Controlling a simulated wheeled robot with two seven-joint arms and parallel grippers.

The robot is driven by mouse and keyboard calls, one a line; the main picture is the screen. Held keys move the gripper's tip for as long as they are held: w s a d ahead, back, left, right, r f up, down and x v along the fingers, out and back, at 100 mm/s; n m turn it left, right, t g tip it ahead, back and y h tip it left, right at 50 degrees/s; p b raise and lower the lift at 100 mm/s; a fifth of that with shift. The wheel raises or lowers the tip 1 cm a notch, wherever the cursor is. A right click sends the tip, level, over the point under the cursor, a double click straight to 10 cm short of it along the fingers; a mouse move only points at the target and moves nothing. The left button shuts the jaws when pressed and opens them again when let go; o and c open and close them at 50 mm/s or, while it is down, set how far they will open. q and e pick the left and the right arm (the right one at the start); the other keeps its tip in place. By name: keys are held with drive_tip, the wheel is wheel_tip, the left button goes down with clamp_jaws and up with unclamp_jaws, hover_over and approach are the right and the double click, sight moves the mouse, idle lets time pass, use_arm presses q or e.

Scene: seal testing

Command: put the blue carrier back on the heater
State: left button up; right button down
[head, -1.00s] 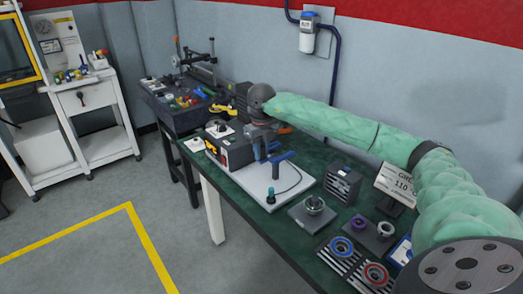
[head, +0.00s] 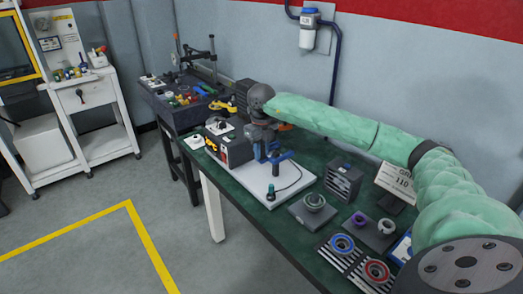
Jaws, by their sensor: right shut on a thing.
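My right gripper (head: 263,133) points down over the heater (head: 238,150), a dark box with an orange display and a white base plate. It is shut on the blue carrier (head: 275,158), whose blue parts and side handle show just below the fingers. The carrier is over the white plate, close beside the box. Its exact contact with the heater is too small to tell, and the wrist partly hides the grip. My left gripper is out of view.
On the green table, a bearing part on a grey plate (head: 298,211), a dark drawer block (head: 343,181) and a sign (head: 397,182) stand to the right. A blue ring (head: 342,244) and a red ring (head: 376,271) lie on striped pads in front. The floor at left is clear.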

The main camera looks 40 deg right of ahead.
sight(261, 161)
drive_tip(key=shift+f, duration=0.4)
drive_tip(key=shift+f+b, duration=1)
drive_tip(key=shift+f, duration=0.45)
drive_tip(key=shift+f+b, duration=0.45)
drive_tip(key=shift+f, duration=0.05)
drive_tip(key=shift+f+b, duration=0.45)
drive_tip(key=shift+f, duration=0.2)
drive_tip(key=shift+f+b, duration=0.3)
drive_tip(key=shift+f, duration=0.2)
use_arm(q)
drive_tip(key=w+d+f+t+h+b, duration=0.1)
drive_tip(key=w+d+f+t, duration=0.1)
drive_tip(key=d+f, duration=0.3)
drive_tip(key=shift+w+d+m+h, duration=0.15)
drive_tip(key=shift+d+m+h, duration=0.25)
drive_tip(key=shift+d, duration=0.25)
use_arm(e)
drive_tip(key=shift+f, duration=0.85)
